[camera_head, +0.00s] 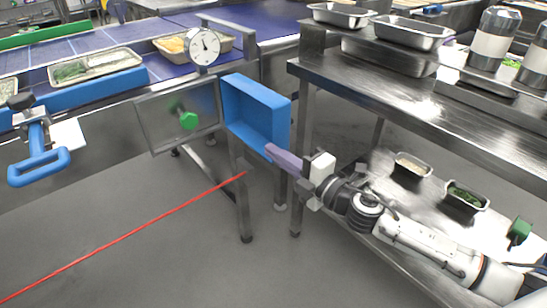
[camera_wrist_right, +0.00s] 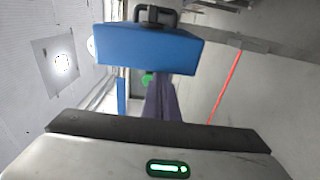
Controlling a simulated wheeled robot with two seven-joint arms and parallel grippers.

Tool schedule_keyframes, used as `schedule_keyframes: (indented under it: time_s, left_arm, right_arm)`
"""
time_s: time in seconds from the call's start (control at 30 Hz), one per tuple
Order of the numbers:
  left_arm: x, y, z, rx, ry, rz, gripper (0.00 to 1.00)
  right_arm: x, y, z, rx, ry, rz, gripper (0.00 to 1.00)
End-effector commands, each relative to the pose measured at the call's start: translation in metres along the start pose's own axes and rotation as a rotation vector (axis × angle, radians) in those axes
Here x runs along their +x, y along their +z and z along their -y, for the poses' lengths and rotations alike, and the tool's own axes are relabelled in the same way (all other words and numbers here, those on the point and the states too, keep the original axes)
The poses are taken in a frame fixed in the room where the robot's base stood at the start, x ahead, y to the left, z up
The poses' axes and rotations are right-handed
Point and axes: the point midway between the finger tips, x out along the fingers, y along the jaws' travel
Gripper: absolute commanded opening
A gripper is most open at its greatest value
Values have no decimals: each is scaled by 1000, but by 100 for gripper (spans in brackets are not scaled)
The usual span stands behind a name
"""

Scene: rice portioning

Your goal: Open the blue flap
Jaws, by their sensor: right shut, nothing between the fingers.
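The blue flap (camera_head: 255,115) is a shallow, rimmed blue panel, standing upright beside a grey metal panel (camera_head: 160,118) with a green knob (camera_head: 188,120). In the right wrist view a blue block-like part (camera_wrist_right: 148,48) with a dark handle (camera_wrist_right: 155,15) lies just ahead of the fingers; I cannot tell for sure that it is the same flap. My right gripper (camera_head: 272,152) has purple fingers, shut and empty, with tips at the flap's lower right edge in the head view. Whether they touch it is unclear. The fingers (camera_wrist_right: 165,98) also show in the wrist view. My left gripper is out of view.
A steel table (camera_head: 430,100) with metal trays stands to the right, and its lower shelf holds small food pans (camera_head: 465,198). A conveyor with trays (camera_head: 95,67) and a dial (camera_head: 204,47) lies behind. A blue handle (camera_head: 38,168) is at left.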

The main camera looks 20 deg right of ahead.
Motion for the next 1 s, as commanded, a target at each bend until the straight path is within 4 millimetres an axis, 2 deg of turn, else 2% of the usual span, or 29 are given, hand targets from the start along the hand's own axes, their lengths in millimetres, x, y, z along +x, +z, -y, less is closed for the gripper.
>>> schedule_keyframes:
  time_s: [0.53,0.67,0.77,0.8,0.83,1.0]
  left_arm:
    - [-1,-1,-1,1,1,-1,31]
    - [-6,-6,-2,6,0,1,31]
    - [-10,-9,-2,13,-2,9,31]
    - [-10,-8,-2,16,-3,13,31]
    - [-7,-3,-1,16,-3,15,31]
    - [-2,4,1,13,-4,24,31]
  right_arm:
    - [1,-2,-1,0,1,-1,0]
    - [3,-15,-3,3,1,-1,0]
    - [5,-35,-4,5,2,-2,0]
    - [4,-41,-3,4,0,0,0]
    - [-5,-35,2,0,-4,3,0]
    - [-39,-25,3,0,-4,1,0]
